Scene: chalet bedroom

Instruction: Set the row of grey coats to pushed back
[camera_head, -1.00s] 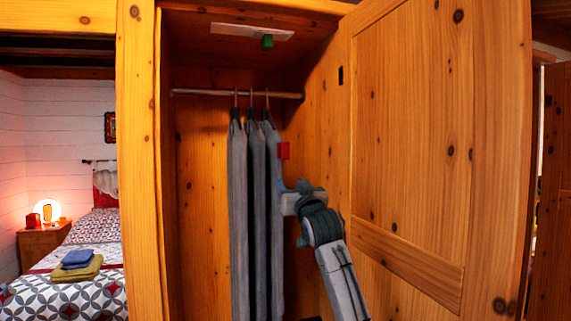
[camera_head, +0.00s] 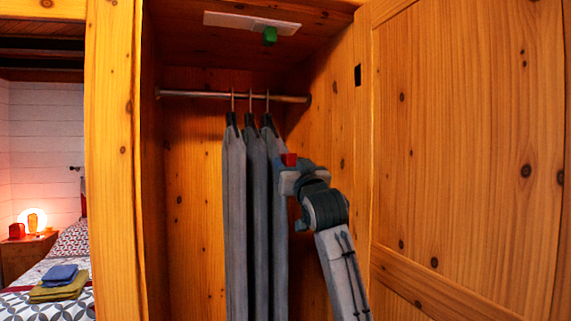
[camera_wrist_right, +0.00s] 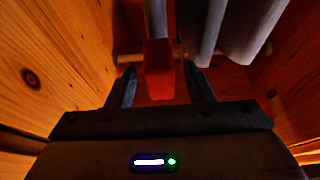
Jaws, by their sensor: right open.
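Three grey coats (camera_head: 257,220) hang side by side from a metal rail (camera_head: 190,94) inside the open wooden wardrobe. A red block (camera_head: 289,159) sits at the upper part of the rightmost coat. My right gripper (camera_head: 287,174) is at that coat's right side, just below the visible part of the block. In the right wrist view, the red block (camera_wrist_right: 159,70) shows between the two fingers of the open right gripper (camera_wrist_right: 160,84), with gaps on both sides. Grey coat cloth (camera_wrist_right: 240,30) hangs beyond it. My left gripper is not in view.
The open wardrobe door (camera_head: 470,150) stands close to the right of my right arm. A white plate (camera_head: 250,22) with a green block (camera_head: 270,36) is on the wardrobe ceiling. The rail is clear left of the coats. A bed (camera_head: 60,270) is beyond the left post.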

